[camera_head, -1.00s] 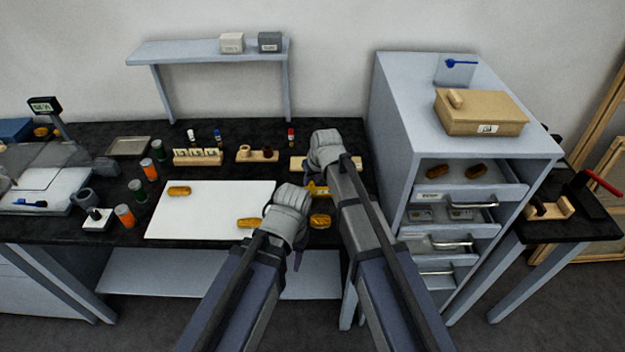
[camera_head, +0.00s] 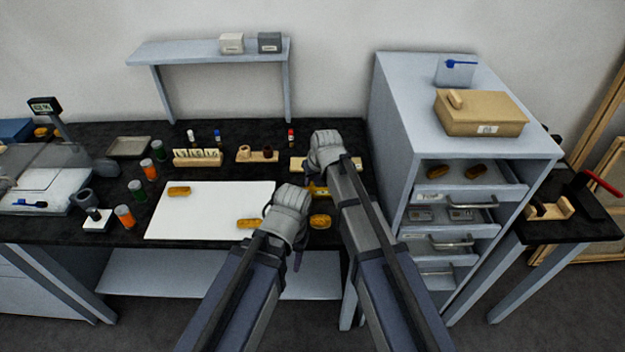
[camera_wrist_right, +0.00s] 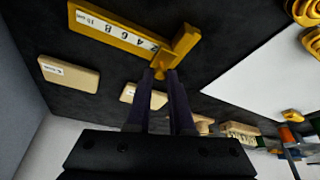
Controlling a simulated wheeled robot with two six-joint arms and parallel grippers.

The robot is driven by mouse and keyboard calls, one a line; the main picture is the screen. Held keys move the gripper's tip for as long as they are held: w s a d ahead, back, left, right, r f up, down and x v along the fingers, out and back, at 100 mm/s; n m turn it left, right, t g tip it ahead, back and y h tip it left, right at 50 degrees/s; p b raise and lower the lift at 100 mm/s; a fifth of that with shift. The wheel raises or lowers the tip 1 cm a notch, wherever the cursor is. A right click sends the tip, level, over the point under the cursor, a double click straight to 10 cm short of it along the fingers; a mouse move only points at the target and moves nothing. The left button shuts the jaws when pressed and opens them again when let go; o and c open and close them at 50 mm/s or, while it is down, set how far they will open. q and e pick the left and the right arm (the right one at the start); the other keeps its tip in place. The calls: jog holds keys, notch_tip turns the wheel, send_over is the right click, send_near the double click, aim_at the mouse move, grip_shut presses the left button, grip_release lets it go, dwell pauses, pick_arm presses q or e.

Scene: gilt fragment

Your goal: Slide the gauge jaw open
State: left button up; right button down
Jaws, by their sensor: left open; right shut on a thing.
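The gauge is a yellow bar with a white number scale (camera_wrist_right: 125,32), lying on the dark bench top in the right wrist view. Its yellow sliding jaw (camera_wrist_right: 184,40) crosses the bar at the right end of the scale. My right gripper (camera_wrist_right: 165,75) is shut on the jaw's small yellow tab. In the head view only a little of the gauge (camera_head: 318,191) shows beneath my right gripper (camera_head: 314,178). My left gripper (camera_head: 290,212) is open in front of the gauge, above the bench's front edge; its fingers are mostly hidden by its wrist.
A white mat (camera_head: 205,205) with yellow pieces lies to the left. Another yellow piece (camera_head: 320,221) lies close to my left gripper. Pale labelled blocks (camera_wrist_right: 68,74) lie beside the gauge. A grey drawer cabinet (camera_head: 395,130) stands to the right.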

dwell(0.4)
jog(key=d, duration=0.8)
jog(key=shift+d, duration=0.25)
jog(key=c, duration=0.8)
grip_release()
jog(key=p+v, duration=0.7)
jog(key=shift+s+r, duration=0.15)
jog(key=shift+r, duration=0.2)
